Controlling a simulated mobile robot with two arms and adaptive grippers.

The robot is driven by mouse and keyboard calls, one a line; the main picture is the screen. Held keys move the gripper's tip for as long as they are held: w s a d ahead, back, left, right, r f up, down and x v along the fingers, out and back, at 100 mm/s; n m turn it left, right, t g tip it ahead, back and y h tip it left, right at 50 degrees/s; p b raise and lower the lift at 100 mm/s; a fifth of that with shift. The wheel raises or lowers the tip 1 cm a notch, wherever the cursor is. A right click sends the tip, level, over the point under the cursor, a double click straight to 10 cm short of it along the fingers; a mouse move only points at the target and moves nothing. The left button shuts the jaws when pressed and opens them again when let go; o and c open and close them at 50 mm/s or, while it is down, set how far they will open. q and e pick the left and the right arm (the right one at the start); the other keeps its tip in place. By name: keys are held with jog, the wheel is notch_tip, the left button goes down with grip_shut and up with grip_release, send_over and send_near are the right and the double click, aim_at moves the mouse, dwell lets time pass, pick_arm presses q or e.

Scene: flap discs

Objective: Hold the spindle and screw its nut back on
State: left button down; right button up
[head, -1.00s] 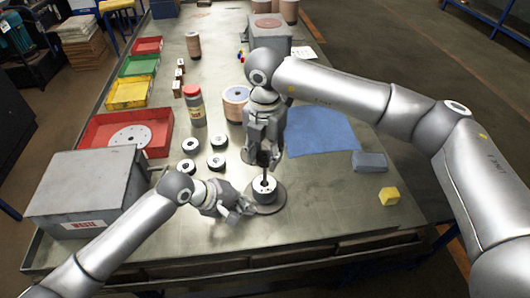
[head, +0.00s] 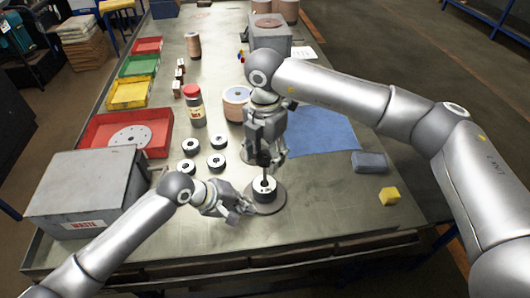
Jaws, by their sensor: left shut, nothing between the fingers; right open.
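The spindle stands upright on a round grey base (head: 268,205) near the front middle of the bench. A pale disc or collar (head: 264,188) sits around it, with a dark shaft in its middle. My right gripper (head: 267,163) points down directly above the spindle, open, its fingers around or close beside the top of the shaft; I cannot tell whether they touch. The nut cannot be made out there. My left gripper (head: 246,208) is shut and empty, low beside the left edge of the base.
Several black-rimmed flap discs (head: 217,162) lie left of the spindle. A red-capped jar (head: 195,107), a grey waste box (head: 85,190) and a red tray (head: 100,124) stand further left. A blue cloth (head: 322,130), a grey block (head: 369,162) and a yellow cube (head: 389,196) lie right.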

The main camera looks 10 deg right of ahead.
jog(key=n, duration=1.4)
jog(key=shift+w, duration=0.1)
jog(key=n, duration=0.7)
jog(key=shift+n, duration=0.3)
jog(key=n, duration=0.6)
jog(key=shift+n, duration=0.4)
jog(key=shift+r, duration=0.1)
